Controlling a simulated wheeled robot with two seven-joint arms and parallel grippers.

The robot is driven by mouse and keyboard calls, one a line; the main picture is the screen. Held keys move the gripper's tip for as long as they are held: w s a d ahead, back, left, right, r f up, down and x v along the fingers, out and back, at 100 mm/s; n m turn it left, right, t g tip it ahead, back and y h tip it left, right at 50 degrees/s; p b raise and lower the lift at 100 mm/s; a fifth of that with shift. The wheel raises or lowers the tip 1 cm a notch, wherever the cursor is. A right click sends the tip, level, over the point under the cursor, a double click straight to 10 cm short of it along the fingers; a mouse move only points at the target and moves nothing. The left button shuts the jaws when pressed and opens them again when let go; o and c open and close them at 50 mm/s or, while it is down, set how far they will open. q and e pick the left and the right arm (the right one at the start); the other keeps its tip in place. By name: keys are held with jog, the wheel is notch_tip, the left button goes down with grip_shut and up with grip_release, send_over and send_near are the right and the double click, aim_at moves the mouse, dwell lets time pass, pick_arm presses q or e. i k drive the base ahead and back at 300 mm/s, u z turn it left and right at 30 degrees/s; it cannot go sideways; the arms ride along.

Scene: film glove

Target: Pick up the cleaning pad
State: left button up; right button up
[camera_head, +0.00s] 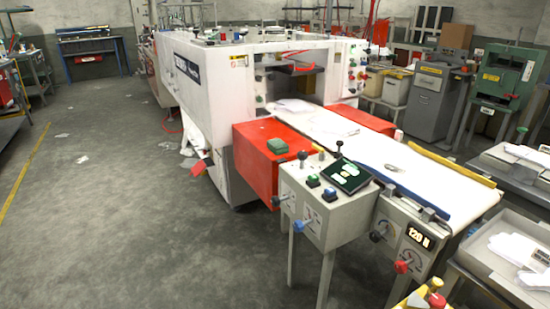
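A small dark green block-shaped pad (277,145), which looks like the cleaning pad, lies flat on top of the red box (262,165) at the machine's front left side. It sits near the box's front edge, just behind the grey control box (312,204). Nothing covers it. Neither of my grippers shows in the head view, so their distance from the pad and their state cannot be seen.
A large white machine (212,100) feeds a white conveyor (425,180) running toward the front right. Knobs and a tilted dark display (346,176) stand up from the control box. Grey floor (120,210) on the left is mostly clear, with paper scraps. A grey tray (505,270) stands at right.

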aim_at(277, 146)
jog(key=u, duration=0.8)
jog(key=i, duration=1.7)
jog(key=z, duration=0.35)
